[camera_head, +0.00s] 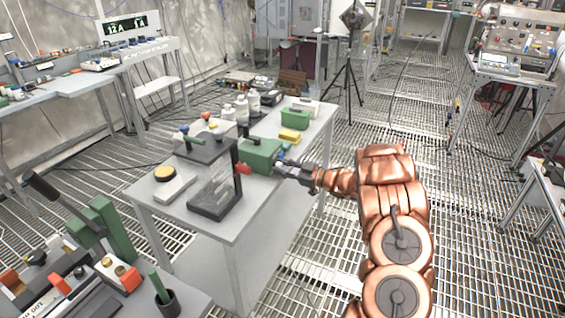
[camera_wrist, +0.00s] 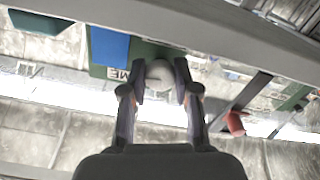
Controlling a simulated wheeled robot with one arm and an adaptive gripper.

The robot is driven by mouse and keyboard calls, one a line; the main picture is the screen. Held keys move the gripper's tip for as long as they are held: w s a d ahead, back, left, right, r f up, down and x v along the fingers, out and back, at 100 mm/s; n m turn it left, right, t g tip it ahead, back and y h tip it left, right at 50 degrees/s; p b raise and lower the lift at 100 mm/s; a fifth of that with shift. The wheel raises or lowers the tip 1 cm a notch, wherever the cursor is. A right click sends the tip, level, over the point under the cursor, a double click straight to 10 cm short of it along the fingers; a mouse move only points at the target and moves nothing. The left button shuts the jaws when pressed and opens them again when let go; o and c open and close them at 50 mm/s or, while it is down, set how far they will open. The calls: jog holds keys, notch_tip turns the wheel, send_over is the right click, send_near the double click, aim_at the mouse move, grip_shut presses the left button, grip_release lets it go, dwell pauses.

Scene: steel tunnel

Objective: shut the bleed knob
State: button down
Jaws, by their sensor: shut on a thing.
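A green box (camera_head: 260,154) stands on the grey table, and its face toward my arm is partly hidden by my gripper. In the wrist view, a pale round knob (camera_wrist: 160,76) sits against the green body (camera_wrist: 140,52), beside a partly covered white label. I take this to be the bleed knob; its angle is hard to read. My gripper (camera_wrist: 160,90) is shut on this knob, one finger on each side. In the head view, my gripper (camera_head: 282,168) reaches the box from the right, and the knob is hidden there.
A clear-sided, dark-framed device (camera_head: 213,180) with a red knob (camera_head: 243,168) stands close left of my gripper. A yellow block (camera_head: 289,136) and a green container (camera_head: 295,119) lie behind. A black-and-yellow button unit (camera_head: 167,174) is at the table's left. Grated floor is open to the right.

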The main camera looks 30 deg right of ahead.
jog(key=shift+d+m+p, duration=0.15)
jog(key=shift+m+p, duration=0.2)
jog(key=shift+m, duration=0.15)
jog(key=c, duration=0.8)
grip_release()
jog(key=shift+c, duration=0.2)
jog(key=shift+s, duration=0.1)
jog(key=v, duration=1.1)
jog(key=shift+s+d, duration=0.2)
jog(key=shift+s, duration=0.15)
jog(key=shift+w, duration=0.1)
